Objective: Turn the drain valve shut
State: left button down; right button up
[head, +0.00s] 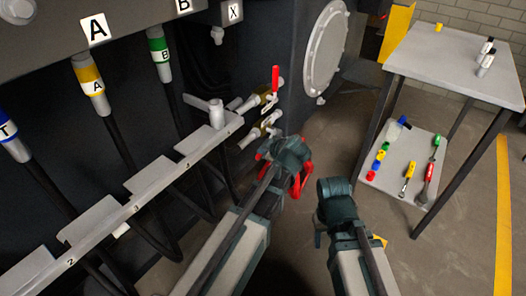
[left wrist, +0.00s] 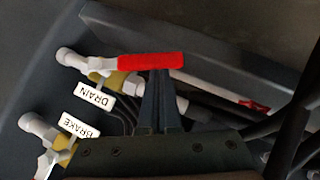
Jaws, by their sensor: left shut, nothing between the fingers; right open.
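The drain valve (head: 268,98) is a brass body on a pipe at the chassis side, with a red-gripped lever (head: 275,80) standing upright in the head view. In the left wrist view the red lever grip (left wrist: 150,62) lies across the picture, above the DRAIN tag (left wrist: 94,95). My left gripper (head: 280,148) is below the valve in the head view. Its shut, empty fingers (left wrist: 159,75) reach the grip's lower edge in the wrist view; I cannot tell whether they touch. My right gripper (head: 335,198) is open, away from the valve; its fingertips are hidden.
A second valve (head: 265,130), tagged BRAKE (left wrist: 80,126), sits just below the drain valve. A stepped rail (head: 135,205) and hoses run at the left. A grey table (head: 455,65) with a lower shelf of tools stands at the right. Floor between is clear.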

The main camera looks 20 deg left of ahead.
pick_arm(q)
notch_tip(320, 180, down, 3)
jog(key=t+b, duration=0.1)
jog(key=b, duration=0.2)
jog(key=shift+r+n, duration=0.2)
jog(key=shift+n, duration=0.2)
jog(key=w+d+f+b, duration=0.2)
jog(key=w+f+b, duration=0.3)
jog(key=f+b, duration=0.1)
jog(key=shift+w+t, duration=0.15)
jog(key=shift+t, duration=0.15)
dwell(0.5)
